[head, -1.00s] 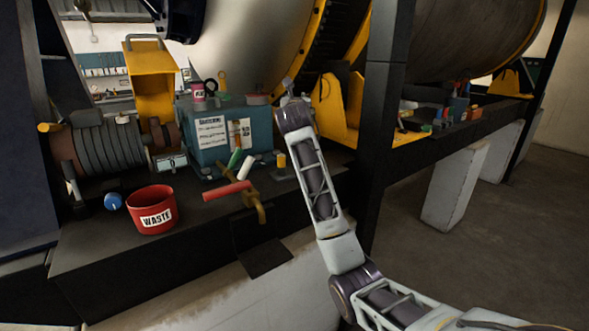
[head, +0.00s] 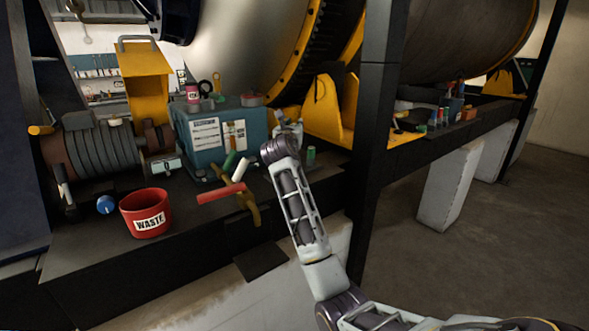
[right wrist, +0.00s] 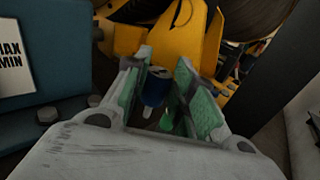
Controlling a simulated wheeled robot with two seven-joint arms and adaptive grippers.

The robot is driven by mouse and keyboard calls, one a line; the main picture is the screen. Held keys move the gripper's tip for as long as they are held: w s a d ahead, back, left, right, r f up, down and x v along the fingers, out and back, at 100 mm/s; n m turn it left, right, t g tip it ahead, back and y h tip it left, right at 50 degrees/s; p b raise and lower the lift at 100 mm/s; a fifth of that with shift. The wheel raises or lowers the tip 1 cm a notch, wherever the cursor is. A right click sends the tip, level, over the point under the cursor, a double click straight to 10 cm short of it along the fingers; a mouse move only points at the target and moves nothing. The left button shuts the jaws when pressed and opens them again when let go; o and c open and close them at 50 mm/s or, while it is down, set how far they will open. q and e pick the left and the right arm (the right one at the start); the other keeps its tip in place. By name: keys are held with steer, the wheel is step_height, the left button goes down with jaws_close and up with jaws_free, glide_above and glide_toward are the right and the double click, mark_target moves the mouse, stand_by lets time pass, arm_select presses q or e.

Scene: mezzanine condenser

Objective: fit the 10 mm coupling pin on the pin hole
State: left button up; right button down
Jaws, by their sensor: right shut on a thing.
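My right gripper (head: 288,128) is low over the bench, just right of the teal box, largely hidden behind my own wrist in the head view. In the right wrist view its two green-padded fingers (right wrist: 165,75) are around a blue cylinder (right wrist: 155,88) with a grey top, and the gripper is shut on it. I cannot tell whether this cylinder is the 10 mm coupling pin. A small green piece (right wrist: 166,122) shows between the fingers, nearer the palm. I cannot make out the pin hole in either view. My left gripper is not in view.
The teal box (head: 203,155) stands left of my gripper. A green cylinder (head: 311,154) stands to its right, near the black post (head: 372,130). A yellow bracket (head: 325,112) is behind.

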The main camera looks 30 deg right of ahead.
step_height(320, 180, down, 6)
stand_by(0.5)
steer(key=shift+f, duration=0.15)
steer(key=shift+f, duration=1.85)
steer(key=c, duration=1.5)
jaws_free()
steer(key=shift+b+v, duration=0.5)
steer(key=shift+v, duration=5.55)
